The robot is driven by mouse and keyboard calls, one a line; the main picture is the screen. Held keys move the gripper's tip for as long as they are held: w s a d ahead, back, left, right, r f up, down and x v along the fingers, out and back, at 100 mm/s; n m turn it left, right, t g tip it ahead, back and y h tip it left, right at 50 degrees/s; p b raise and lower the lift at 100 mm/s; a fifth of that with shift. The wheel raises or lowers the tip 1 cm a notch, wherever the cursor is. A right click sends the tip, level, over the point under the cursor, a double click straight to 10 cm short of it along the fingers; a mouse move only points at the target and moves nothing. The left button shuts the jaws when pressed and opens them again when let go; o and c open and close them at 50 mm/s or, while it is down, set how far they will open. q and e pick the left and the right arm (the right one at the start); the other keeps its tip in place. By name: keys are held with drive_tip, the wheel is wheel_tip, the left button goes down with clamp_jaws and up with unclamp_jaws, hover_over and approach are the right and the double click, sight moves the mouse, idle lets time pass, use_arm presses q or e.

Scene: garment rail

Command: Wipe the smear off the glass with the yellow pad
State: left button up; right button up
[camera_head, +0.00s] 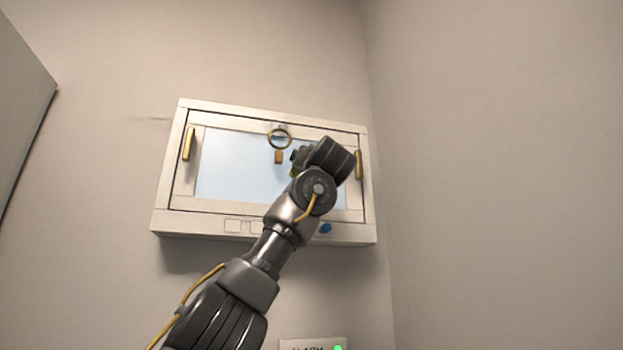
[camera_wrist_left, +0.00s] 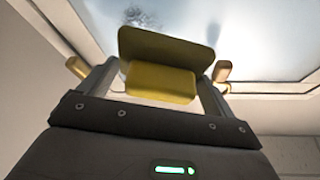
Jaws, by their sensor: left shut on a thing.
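The glass (camera_head: 230,165) is a pale blue pane in a cream frame on the wall; it also shows in the left wrist view (camera_wrist_left: 265,45). A grey speckled smear (camera_wrist_left: 142,17) lies on it, partly hidden behind the upper edge of the yellow pad (camera_wrist_left: 160,84). My left gripper (camera_wrist_left: 155,90) is shut on the pad, with a finger on each side of it. In the head view my left gripper (camera_head: 298,158) is in front of the right half of the glass, mostly hidden by my wrist. I cannot tell whether the pad touches the glass. My right gripper is not in view.
Yellow handles stand on the frame's left (camera_head: 189,144) and right (camera_head: 358,165) sides. A blue knob (camera_head: 325,228) sits on the lower frame. A side wall (camera_head: 480,170) rises close on the right.

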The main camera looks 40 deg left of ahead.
use_arm(q)
drive_tip(key=shift+s+d, duration=0.25)
drive_tip(key=shift+d, duration=0.1)
drive_tip(key=shift+s+d+b, duration=0.4)
drive_tip(key=shift+s+d, duration=0.05)
drive_tip(key=shift+d, duration=0.2)
drive_tip(key=shift+s+d+b, duration=0.35)
drive_tip(key=shift+s+d, duration=0.05)
drive_tip(key=shift+d, duration=0.2)
drive_tip(key=shift+a, duration=0.1)
drive_tip(key=shift+w, duration=0.1)
